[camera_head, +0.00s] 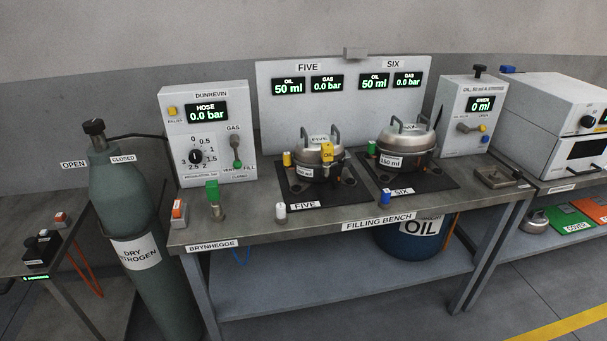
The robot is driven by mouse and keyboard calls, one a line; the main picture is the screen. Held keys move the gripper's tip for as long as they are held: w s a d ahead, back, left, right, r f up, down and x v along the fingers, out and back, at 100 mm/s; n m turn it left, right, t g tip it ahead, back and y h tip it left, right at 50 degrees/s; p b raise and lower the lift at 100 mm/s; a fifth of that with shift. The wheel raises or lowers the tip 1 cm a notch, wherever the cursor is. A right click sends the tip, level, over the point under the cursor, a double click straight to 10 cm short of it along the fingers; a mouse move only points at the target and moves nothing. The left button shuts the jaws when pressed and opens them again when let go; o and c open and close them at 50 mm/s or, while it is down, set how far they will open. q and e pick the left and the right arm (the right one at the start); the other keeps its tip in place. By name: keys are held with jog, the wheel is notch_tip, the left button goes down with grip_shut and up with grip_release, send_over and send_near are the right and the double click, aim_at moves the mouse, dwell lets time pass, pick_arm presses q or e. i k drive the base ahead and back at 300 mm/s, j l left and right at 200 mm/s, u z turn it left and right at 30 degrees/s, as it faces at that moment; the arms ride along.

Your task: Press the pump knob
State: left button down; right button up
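A white oil box (471,118) stands at the right end of the filling bench (300,231). Its label reads oil, 50 ml a stroke, in small print, and its display shows 0 ml. A black knob on a short stem (480,70) stands up from the top of this box; it looks like the pump knob. Neither of my grippers is in view, and nothing touches the knob.
Two lidded metal pots, at FIVE (316,163) and SIX (405,150), sit on black mats. A gas box (208,135) and a green nitrogen cylinder (122,200) stand left. A blue oil drum (408,240) is under the bench. White equipment (555,115) stands right of the oil box.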

aim_at(479, 68)
jog(key=i+l+u, duration=0.2)
jog(key=l, duration=0.4)
jog(key=i+l+u, duration=0.2)
jog(key=l, duration=0.45)
jog(key=i+l+u, duration=0.15)
jog(key=l, duration=0.55)
jog(key=i+l+u, duration=0.2)
jog(key=l, duration=0.5)
jog(key=l+u, duration=0.2)
jog(key=l, duration=0.5)
jog(key=i, duration=0.05)
